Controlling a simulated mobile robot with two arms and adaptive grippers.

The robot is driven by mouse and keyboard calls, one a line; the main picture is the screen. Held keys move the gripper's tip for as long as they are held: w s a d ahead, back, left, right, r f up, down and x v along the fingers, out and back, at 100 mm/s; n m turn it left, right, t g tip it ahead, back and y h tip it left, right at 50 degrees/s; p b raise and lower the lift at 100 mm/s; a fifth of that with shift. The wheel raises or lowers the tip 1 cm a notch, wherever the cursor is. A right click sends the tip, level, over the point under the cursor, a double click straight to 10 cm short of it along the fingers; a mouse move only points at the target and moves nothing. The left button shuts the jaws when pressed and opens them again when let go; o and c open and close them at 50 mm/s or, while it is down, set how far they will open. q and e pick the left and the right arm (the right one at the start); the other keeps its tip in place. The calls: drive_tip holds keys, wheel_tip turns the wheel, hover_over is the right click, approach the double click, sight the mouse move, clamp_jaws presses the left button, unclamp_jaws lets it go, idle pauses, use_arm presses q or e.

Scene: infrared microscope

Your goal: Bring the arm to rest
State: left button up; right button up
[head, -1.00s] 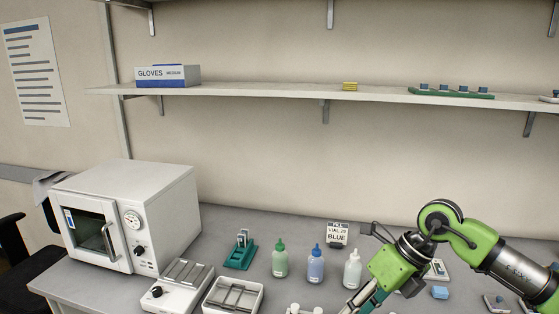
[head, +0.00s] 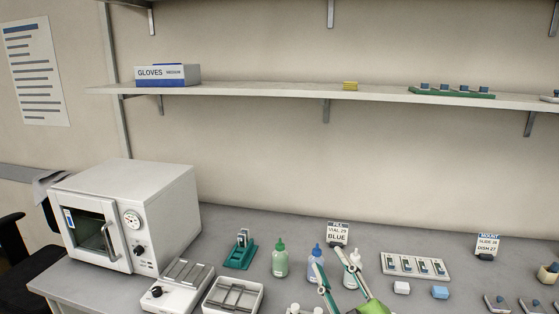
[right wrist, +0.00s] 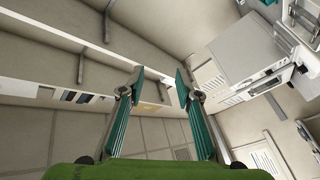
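My right gripper (head: 336,264) is at the bottom of the head view, pointing up and away, in front of the blue and white bottles. Its two fingers are spread, with nothing between them. In the right wrist view the gripper (right wrist: 159,82) also shows open and empty, facing the wall and shelves. The rest of the right arm is mostly below the head view's edge. My left gripper is not in view.
A green-capped bottle (head: 280,260), blue bottle (head: 315,265) and white bottle (head: 353,278) stand on the bench. A white slide tray (head: 391,262) lies to the right. A white oven (head: 160,205) stands left.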

drive_tip(key=s+d+f+m+g+h, duration=0.2)
drive_tip(key=s+d+f+g, duration=0.15)
drive_tip(key=f, duration=0.35)
drive_tip(key=s+d+f+m+g+h, duration=0.2)
drive_tip(key=s+d+f+m, duration=0.15)
drive_tip(key=f, duration=0.35)
drive_tip(key=s+d+f+m+g+h, duration=0.2)
drive_tip(key=s+f+g, duration=0.1)
drive_tip(key=s+f, duration=0.3)
drive_tip(key=s+f+m+g+y, duration=0.1)
drive_tip(key=s+f+g, duration=0.35)
drive_tip(key=s, duration=0.35)
drive_tip(key=s+f+m+g, duration=0.1)
drive_tip(key=s+f+g, duration=0.2)
drive_tip(key=s+f, duration=0.4)
drive_tip(key=s+f+g+b, duration=0.1)
drive_tip(key=s+f+b, duration=0.15)
drive_tip(key=f, duration=1.25)
drive_tip(key=s+f+b, duration=0.1)
drive_tip(key=f+b, duration=0.2)
drive_tip(key=f, duration=1.3)
drive_tip(key=s+d+f+b, duration=0.2)
drive_tip(key=s+f, duration=0.6)
drive_tip(key=f, duration=0.2)
drive_tip(key=s+d+f+g+b, duration=0.1)
drive_tip(key=s+f+b, duration=0.1)
drive_tip(key=s+f, duration=0.7)
drive_tip(key=shift+d+f+n, duration=0.35)
drive_tip(key=shift+d+f, duration=0.05)
drive_tip(key=shift+f, duration=0.3)
